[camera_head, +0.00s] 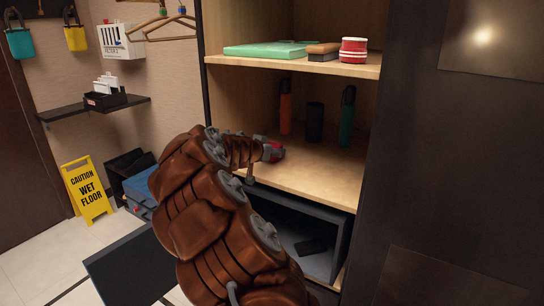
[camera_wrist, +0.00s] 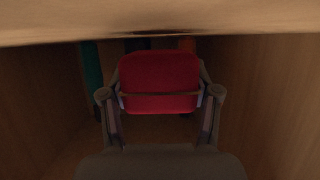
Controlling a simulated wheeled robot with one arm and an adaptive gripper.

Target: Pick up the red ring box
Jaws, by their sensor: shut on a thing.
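The red ring box (camera_wrist: 159,82) fills the middle of the wrist view, a rounded red block with a thin dark seam across it. My gripper (camera_wrist: 160,98) is shut on it, one finger against each side. In the head view my gripper (camera_head: 271,151) is inside the middle compartment of the wooden cabinet, over the front part of its shelf. I cannot tell whether the box touches the shelf.
Behind it on the middle shelf (camera_head: 310,185) stand an orange bottle (camera_head: 286,112), a black cup (camera_head: 314,122) and a teal bottle (camera_head: 347,122). The upper shelf (camera_head: 340,68) is close above, holding a red-and-white tin (camera_head: 353,50). An open safe (camera_head: 322,262) lies below.

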